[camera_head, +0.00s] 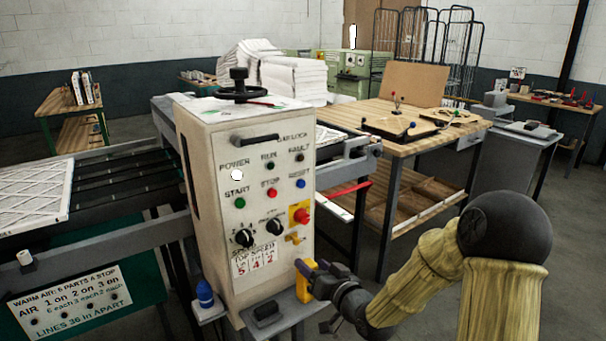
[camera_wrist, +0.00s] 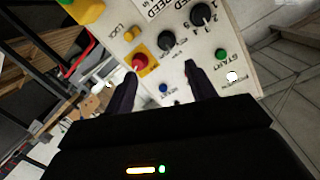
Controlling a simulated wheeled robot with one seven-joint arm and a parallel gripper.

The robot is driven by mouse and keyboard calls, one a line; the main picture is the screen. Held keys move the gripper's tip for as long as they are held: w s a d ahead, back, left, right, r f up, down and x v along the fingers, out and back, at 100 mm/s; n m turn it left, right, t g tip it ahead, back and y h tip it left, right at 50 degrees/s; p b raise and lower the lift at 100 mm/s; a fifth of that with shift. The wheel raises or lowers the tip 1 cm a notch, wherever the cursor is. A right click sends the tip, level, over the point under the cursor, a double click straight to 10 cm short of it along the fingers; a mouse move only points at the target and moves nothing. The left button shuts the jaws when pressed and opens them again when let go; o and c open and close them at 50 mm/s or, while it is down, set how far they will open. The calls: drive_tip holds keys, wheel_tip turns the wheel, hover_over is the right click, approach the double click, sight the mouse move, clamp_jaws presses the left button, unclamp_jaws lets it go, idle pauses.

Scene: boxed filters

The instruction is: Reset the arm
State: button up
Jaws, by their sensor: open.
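My gripper (camera_head: 322,270) is low in front of the machine's control box, at its lower right side, beside a yellow block (camera_head: 304,280) on the small shelf. In the wrist view my gripper (camera_wrist: 158,80) has its two dark fingers apart with nothing between them, facing the control panel (camera_wrist: 190,50). I cannot tell whether a finger touches the yellow block. In the head view my arm (camera_head: 430,270) reaches in from the lower right, bent at a dark round joint.
The control box (camera_head: 240,140) carries buttons, knobs and a red stop button (camera_head: 301,215). A blue bottle (camera_head: 205,294) stands on a small ledge at its left. A wooden workbench (camera_head: 435,145) stands behind, to the right. Open floor (camera_head: 425,245) lies between the bench and my arm.

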drive_tip(key=s+d+r+g+h+p, duration=0.1)
drive_tip(key=s+d+g+h+p, duration=0.2)
drive_tip(key=s, duration=0.4)
drive_tip(key=s+d+r+g+h+p, duration=0.2)
drive_tip(key=s+d+g+p, duration=0.1)
drive_tip(key=s, duration=0.5)
drive_tip(key=s+d+r+m+g+h+p, duration=0.1)
drive_tip(key=s+d+r+g+h+p, duration=0.1)
drive_tip(key=s+d+g, duration=0.3)
drive_tip(key=s+h+p, duration=0.1)
drive_tip(key=s, duration=0.2)
drive_tip(key=shift+d+g+h+p, duration=0.3)
